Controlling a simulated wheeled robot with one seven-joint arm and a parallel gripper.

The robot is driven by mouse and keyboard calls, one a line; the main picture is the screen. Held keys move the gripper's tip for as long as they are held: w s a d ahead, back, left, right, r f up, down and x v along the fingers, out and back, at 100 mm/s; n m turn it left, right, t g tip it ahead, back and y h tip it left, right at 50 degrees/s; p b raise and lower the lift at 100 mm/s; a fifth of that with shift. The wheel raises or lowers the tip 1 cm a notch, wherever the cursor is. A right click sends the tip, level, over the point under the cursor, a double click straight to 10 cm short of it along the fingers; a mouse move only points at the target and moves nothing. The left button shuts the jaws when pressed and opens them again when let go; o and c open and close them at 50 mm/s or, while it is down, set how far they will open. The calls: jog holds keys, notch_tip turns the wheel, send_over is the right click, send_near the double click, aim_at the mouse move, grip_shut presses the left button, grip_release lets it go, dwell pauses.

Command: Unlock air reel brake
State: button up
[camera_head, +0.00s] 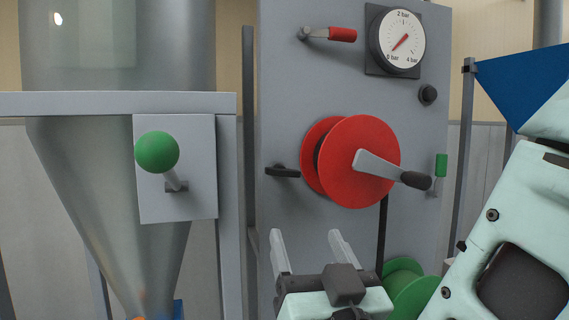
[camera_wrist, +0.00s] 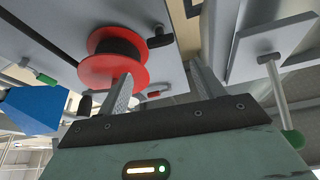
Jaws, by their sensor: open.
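The red air reel (camera_head: 345,165) is mounted on a grey panel. It has a grey crank arm (camera_head: 378,167) with a black grip (camera_head: 415,180), pointing right and slightly down. A small black lever (camera_head: 283,171), possibly the brake, sits on the panel just left of the reel. In the wrist view the reel (camera_wrist: 105,72) is inverted and the black lever (camera_wrist: 158,39) is at its right. My gripper (camera_head: 312,245) is open and empty, below the reel and apart from it. Its fingers also show in the wrist view (camera_wrist: 160,76), pointing towards the panel.
A red-handled valve (camera_head: 328,34) and pressure gauge (camera_head: 402,40) are above the reel; a black knob (camera_head: 428,95) and green handle (camera_head: 441,167) are right. A green reel (camera_head: 405,285) is below. The silo's green ball lever (camera_head: 157,152) stands out left. A black hose (camera_head: 382,235) hangs down.

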aim_at(283, 176)
jog(key=p+x, duration=0.7)
jog(key=x, duration=0.8)
jog(key=shift+w+r, duration=0.15)
jog(key=shift+w, duration=0.15)
jog(key=shift+c, duration=0.4)
